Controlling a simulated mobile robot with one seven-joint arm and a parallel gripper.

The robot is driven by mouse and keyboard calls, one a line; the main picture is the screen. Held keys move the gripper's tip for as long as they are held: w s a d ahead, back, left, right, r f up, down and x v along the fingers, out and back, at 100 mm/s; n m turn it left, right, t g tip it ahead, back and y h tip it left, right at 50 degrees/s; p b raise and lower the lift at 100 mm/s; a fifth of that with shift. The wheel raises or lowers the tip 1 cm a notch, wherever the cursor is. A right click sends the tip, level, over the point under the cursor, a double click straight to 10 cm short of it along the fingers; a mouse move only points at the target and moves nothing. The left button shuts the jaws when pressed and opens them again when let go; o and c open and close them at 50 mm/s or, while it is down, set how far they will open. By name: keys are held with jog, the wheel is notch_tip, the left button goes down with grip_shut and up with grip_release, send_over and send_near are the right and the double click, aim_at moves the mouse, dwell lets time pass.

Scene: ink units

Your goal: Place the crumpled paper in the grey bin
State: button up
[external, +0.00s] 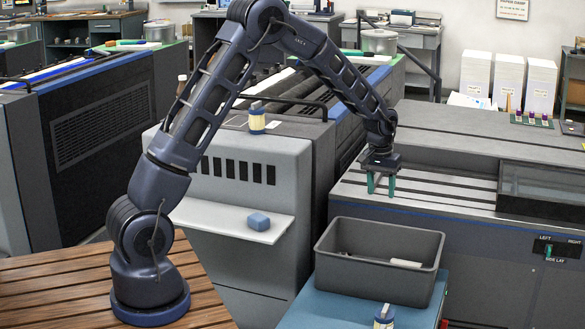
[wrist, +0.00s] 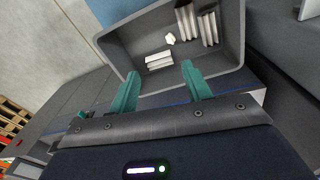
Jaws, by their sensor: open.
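The grey bin (external: 372,283) stands on a blue surface at the front centre right, and its inside also shows in the wrist view (wrist: 120,45). A small, pale crumpled lump, which looks like the crumpled paper (wrist: 170,38), lies on the bin floor in the wrist view. I cannot make it out clearly in the external view. My gripper (external: 381,190) points down above and behind the bin, over the edge of the grey machine top. In the wrist view my gripper (wrist: 160,68) has its two green fingers apart, with nothing held between them.
Several white ribbed pieces (wrist: 159,60) lie in the bin. The blue surface (external: 330,302) beneath it also holds a yellow-labelled container (external: 384,317) at the front. The grey machine top (external: 440,140) is behind.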

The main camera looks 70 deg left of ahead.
jog(key=s+d+r+m+t, duration=0.15)
jog(key=s+d+r, duration=0.25)
jog(key=s+r, duration=0.65)
jog(key=s+d+r+m, duration=0.2)
jog(key=s+d+r, duration=0.2)
jog(key=s+r, duration=0.65)
jog(key=s+d+r+m+t, duration=0.1)
jog(key=s+d+r, duration=0.1)
jog(key=s, duration=1.1)
jog(key=s+d+r+m+t, duration=0.1)
jog(key=s+d+r+m, duration=0.1)
jog(key=s, duration=1.1)
jog(key=shift+s+d, duration=0.35)
